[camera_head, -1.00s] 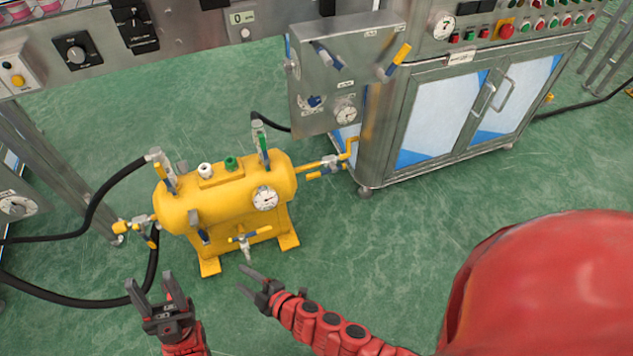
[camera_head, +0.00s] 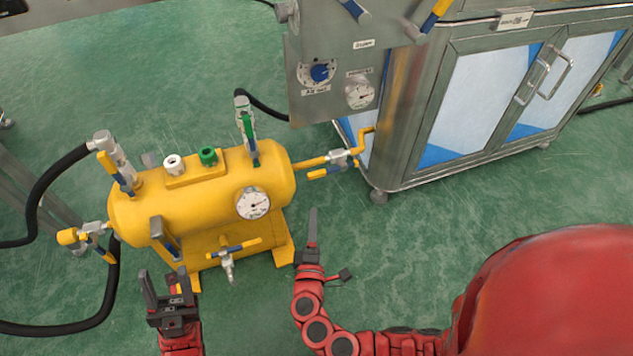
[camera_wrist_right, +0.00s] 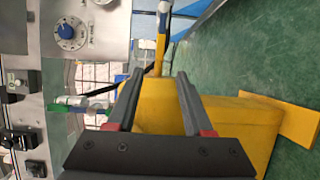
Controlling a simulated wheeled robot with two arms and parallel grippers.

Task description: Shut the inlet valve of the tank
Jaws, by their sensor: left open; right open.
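The yellow tank (camera_head: 205,200) stands on the floor with several valves. I cannot tell which is the inlet. My right gripper (camera_head: 325,245) is open and empty, right of the tank's front. My left gripper (camera_head: 167,285) is open and empty before the tank's left side.
A black hose (camera_head: 85,325) curves at the left of the tank. Green floor is clear between tank and cabinet.

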